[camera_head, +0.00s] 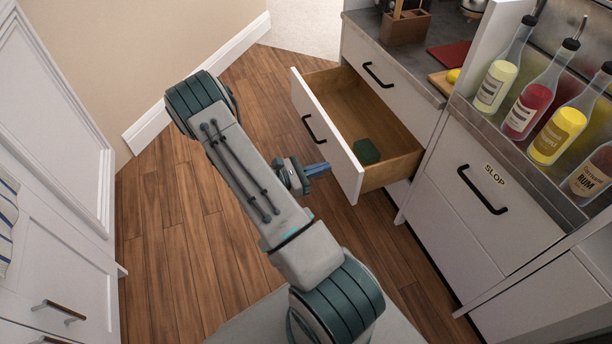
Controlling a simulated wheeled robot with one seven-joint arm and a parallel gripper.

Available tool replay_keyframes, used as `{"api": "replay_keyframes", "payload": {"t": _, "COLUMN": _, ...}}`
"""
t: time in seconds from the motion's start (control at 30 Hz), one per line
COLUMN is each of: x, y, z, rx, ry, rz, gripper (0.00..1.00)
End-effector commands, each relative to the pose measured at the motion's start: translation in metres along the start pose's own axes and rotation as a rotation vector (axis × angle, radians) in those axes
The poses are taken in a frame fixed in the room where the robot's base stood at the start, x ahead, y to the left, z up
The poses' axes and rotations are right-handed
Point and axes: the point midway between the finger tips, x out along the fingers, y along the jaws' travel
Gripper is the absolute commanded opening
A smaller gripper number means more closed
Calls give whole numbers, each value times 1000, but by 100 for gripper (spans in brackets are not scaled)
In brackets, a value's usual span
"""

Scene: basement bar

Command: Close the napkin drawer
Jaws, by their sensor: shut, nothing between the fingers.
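The open drawer (327,135) is pulled well out of the white cabinet on the right. It has a white front with a black handle (314,128) and a wooden inside. A dark green item (366,152) lies in it near the right inner wall; I cannot tell whether it is a napkin. My gripper (318,170) is shut and empty, just in front of the lower right part of the drawer front. Its fingers point right toward the drawer front, and I cannot tell whether they touch it. My arm spans the middle of the view.
A drawer above (384,80) is shut. A cabinet front labelled SLOP (462,206) stands to the right, with several bottles (529,105) on the counter ledge above. White cabinets (50,230) line the left. Wooden floor (155,235) lies clear between.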

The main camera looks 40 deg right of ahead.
Motion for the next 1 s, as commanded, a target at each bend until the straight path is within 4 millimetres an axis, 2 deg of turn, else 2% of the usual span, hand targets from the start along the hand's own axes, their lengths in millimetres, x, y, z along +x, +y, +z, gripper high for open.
{"api": "replay_keyframes", "payload": {"t": 0.1, "x": 25, "y": 0, "z": -3, "rx": 2, "ry": 1, "rz": -3, "gripper": 0}}
{"api": "replay_keyframes", "payload": {"t": 0.33, "x": 54, "y": 0, "z": -2, "rx": 2, "ry": 0, "rz": -2, "gripper": 0}}
{"api": "replay_keyframes", "payload": {"t": 0.5, "x": 60, "y": 0, "z": 0, "rx": 2, "ry": 1, "rz": 0, "gripper": 0}}
{"api": "replay_keyframes", "payload": {"t": 1.0, "x": 63, "y": 3, "z": 1, "rx": 1, "ry": 1, "rz": 13, "gripper": 0}}
